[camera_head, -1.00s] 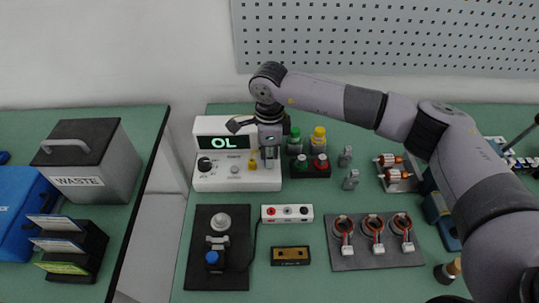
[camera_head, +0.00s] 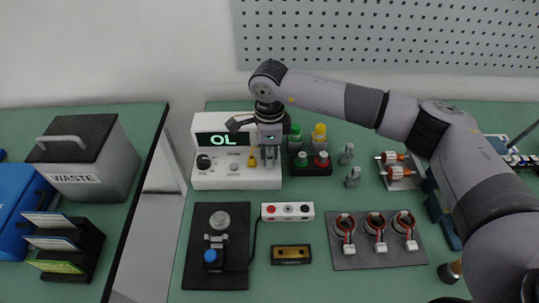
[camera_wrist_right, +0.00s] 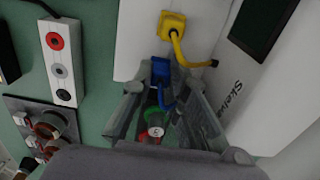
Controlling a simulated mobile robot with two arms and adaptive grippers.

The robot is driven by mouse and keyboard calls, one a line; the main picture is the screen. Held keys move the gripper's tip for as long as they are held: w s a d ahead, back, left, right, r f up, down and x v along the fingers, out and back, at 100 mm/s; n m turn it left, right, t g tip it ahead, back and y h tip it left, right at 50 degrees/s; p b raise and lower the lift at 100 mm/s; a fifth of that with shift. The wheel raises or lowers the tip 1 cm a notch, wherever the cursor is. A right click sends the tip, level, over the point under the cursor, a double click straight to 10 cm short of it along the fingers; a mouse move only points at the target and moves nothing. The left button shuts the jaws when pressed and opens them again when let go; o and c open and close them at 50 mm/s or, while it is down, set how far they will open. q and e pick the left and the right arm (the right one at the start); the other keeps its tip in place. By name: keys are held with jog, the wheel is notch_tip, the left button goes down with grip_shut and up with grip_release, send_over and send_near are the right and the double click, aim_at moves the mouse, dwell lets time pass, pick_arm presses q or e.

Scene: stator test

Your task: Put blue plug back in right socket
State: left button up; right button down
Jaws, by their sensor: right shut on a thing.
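The white meter (camera_head: 215,180) with a green "OL" display stands at the back centre. A yellow plug (camera_head: 252,162) sits in its front; it also shows with its yellow lead in the wrist view (camera_wrist_right: 172,25). My right gripper (camera_head: 269,160) points down at the right part of the meter's front. In the wrist view its fingers (camera_wrist_right: 160,95) are closed around the blue plug (camera_wrist_right: 160,72), which lies against or just over the white face beside the yellow plug. The right socket is hidden, and I cannot tell whether the plug is seated. My left gripper is not in view.
A black board with a blue knob (camera_head: 212,257) is front left.

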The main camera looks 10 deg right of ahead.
jog(key=c, duration=1.5)
grip_release()
notch_tip(320, 180, up, 12)
